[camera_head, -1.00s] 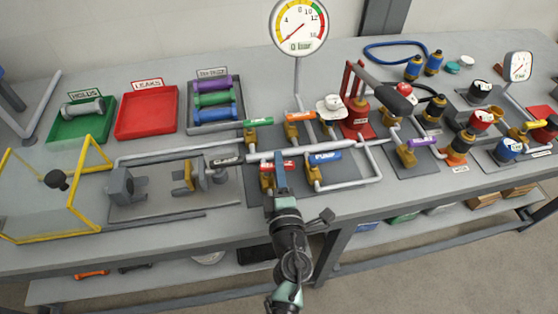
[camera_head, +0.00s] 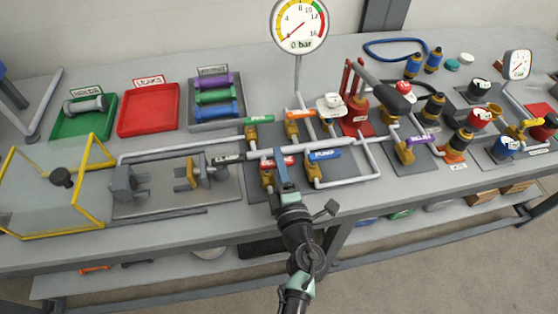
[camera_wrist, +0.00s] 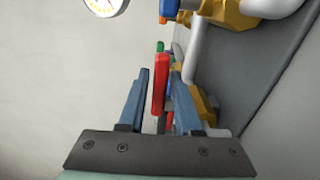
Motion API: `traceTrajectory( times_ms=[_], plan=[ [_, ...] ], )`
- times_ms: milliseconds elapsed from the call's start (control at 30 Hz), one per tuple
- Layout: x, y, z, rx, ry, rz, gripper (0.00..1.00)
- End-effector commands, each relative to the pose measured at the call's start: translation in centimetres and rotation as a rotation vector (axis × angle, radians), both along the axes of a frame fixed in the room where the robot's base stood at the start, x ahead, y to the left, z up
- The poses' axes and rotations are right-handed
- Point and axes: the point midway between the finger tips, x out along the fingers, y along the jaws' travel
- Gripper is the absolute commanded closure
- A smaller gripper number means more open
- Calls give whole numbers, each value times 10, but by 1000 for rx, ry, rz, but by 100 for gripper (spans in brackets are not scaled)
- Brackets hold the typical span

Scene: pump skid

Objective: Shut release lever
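The red lever (camera_head: 289,160) sits on a brass valve at the front of the pipework, beside the blue pump lever (camera_head: 323,155). Its label is too small to read surely; I take it for the release lever. My gripper (camera_head: 281,157) reaches up to it from the front and covers part of it. In the wrist view the red lever (camera_wrist: 160,84) stands between the two blue-grey fingers of my gripper (camera_wrist: 160,72). The fingers are apart, with a narrow gap showing beside the lever. Whether either finger touches it, I cannot tell.
The gauge (camera_head: 298,24) reads 0 bar. A yellow-framed clear guard (camera_head: 98,148) stands at left. Red (camera_head: 149,122) and green trays (camera_head: 62,126) lie behind.

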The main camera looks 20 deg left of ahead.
Motion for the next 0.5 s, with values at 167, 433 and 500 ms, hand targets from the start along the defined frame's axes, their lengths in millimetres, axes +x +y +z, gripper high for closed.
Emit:
traceTrajectory(
  times_ms=[167,433,500],
  plan=[
    [-13,-11,0,0,2,-4,68],
    [-61,-43,-1,-1,3,-3,68],
    [-72,-51,-2,-1,3,-2,68]
  ],
)
